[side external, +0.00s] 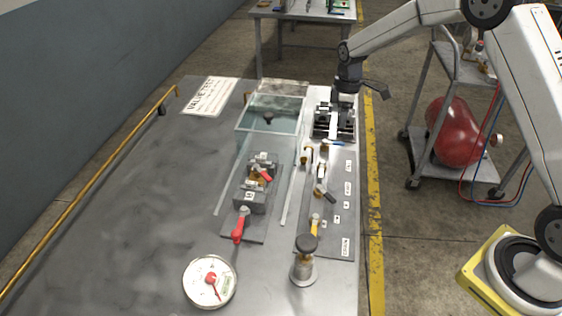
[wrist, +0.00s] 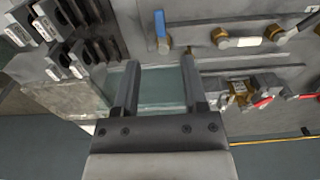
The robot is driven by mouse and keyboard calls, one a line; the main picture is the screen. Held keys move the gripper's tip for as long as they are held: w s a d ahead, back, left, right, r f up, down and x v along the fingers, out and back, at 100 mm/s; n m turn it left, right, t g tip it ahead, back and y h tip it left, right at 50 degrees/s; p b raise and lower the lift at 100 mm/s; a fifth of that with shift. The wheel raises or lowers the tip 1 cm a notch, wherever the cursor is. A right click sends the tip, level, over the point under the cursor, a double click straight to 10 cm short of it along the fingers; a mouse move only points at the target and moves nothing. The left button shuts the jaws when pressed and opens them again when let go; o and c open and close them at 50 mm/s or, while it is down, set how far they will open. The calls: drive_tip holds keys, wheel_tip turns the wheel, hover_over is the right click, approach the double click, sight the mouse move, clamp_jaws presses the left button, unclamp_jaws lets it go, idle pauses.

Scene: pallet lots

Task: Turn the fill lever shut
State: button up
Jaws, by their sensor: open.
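A panel (side external: 338,235) on the bench's right side carries several small valve levers with labels too small to read, so I cannot tell which is the fill lever. In the wrist view a blue-handled lever (wrist: 161,24) stands just beyond my fingertips, and a pale-handled lever (wrist: 238,42) is to its right. In the side view a dark-handled lever (side external: 322,194) and a yellow lever (side external: 315,224) show on the panel. My gripper (wrist: 158,66) is open and empty, apart from the levers. In the side view it hangs by the panel's far end, its fingertips unclear.
A valve block (side external: 250,198), a red lever (side external: 238,229), a round gauge (side external: 209,282) and a capped post (side external: 303,268) stand nearer.

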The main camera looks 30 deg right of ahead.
sight(339, 143)
drive_tip(key=shift+f, duration=0.1)
drive_tip(key=shift+f, duration=3.8)
clamp_jaws()
